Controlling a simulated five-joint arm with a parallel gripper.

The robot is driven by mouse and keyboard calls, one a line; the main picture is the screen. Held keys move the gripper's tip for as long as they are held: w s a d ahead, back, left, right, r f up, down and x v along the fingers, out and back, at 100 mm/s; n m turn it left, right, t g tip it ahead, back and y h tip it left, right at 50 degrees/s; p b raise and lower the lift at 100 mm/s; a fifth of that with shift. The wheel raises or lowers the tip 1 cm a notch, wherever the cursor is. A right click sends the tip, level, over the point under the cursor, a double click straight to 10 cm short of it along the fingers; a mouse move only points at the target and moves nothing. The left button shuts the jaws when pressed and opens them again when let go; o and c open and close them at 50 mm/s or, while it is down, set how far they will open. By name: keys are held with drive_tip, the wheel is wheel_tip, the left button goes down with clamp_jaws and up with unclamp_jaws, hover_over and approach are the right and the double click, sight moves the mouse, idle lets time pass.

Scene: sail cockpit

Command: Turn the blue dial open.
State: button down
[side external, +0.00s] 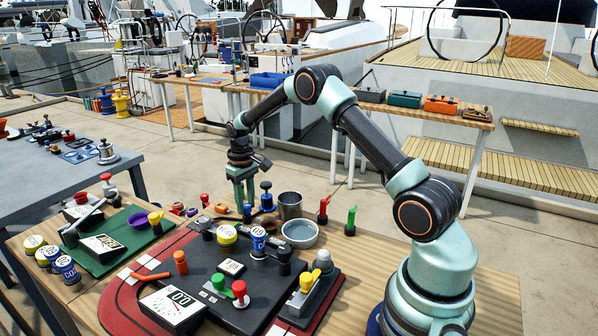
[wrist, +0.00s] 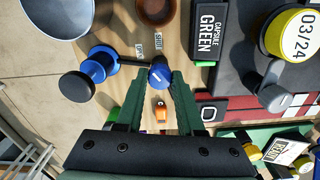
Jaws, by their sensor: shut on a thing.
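The blue dial (wrist: 101,66) stands on the wooden table at the left of the wrist view, with a round black top. A dark arm runs from it to a blue knob (wrist: 160,72) at its end. The dial also shows in the side view (side external: 266,198), just right of my gripper (side external: 246,202). In the wrist view my gripper (wrist: 161,80) has its two green fingers on either side of the blue knob, shut on it. Small OPEN (wrist: 139,50) and SHUT (wrist: 158,40) labels lie on the table just beyond the knob.
A grey metal cup (side external: 290,206) and a shallow bowl (side external: 300,234) stand close by. A small orange piece (wrist: 160,108) lies below the fingers.

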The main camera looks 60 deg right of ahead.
sight(246, 205)
drive_tip(key=n, duration=0.3)
drive_tip(key=shift+s+d+n, duration=0.1)
drive_tip(key=shift+d+n, duration=0.1)
drive_tip(key=shift+n, duration=2.1)
drive_tip(key=c, duration=0.5)
unclamp_jaws()
drive_tip(key=shift+a, duration=0.1)
drive_tip(key=shift+w+r, duration=0.15)
drive_tip(key=shift+r, duration=2.9)
drive_tip(key=shift+w+r, duration=0.1)
drive_tip(key=shift+r, duration=2.9)
